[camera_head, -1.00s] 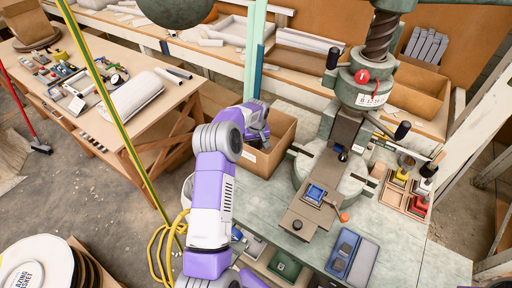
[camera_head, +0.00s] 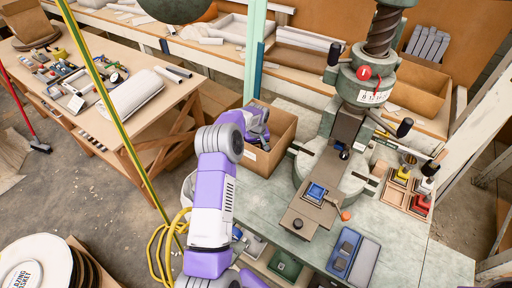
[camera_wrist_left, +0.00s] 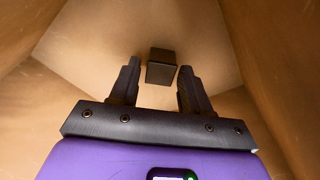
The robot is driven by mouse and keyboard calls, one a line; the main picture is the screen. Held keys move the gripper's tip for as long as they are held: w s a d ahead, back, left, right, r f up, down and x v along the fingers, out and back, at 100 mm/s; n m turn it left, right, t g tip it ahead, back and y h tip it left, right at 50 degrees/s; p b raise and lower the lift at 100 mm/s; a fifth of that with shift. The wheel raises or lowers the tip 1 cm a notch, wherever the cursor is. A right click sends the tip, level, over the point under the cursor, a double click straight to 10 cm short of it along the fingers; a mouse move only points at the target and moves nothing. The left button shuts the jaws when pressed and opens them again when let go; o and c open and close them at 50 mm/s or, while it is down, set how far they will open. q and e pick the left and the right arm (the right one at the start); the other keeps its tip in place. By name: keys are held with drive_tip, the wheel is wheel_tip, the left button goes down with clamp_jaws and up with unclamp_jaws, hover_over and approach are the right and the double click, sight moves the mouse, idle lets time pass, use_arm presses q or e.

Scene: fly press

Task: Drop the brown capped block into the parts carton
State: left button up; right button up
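The parts carton (camera_head: 281,130) is an open cardboard box on the bench, left of the press. My left gripper (camera_head: 262,132) reaches down into it, and the carton wall partly hides it in the head view. In the left wrist view the brown carton walls surround my left gripper (camera_wrist_left: 158,84), whose two dark fingers are spread. A dark brownish block (camera_wrist_left: 161,68) shows just beyond the fingertips, with gaps on both sides. I cannot tell whether it rests on the carton floor. The block is hidden in the head view. My right gripper is not in view.
The green fly press (camera_head: 345,135) stands right of the carton, with a blue-topped piece (camera_head: 316,193) on its slide plate. A blue-and-grey tray (camera_head: 352,258) lies at the front. Small bins (camera_head: 405,190) with coloured parts stand at the right.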

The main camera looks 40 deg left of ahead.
use_arm(q)
drive_tip(key=shift+o, duration=0.5)
drive_tip(key=shift+r, duration=0.1)
drive_tip(key=shift+r, duration=0.2)
wheel_tip(320, 180, up, 13)
drive_tip(key=d+p, duration=0.1)
drive_tip(key=p, duration=0.1)
drive_tip(key=shift+s+f, duration=0.2)
drive_tip(key=shift+s, duration=0.25)
drive_tip(key=shift+d+r, duration=0.1)
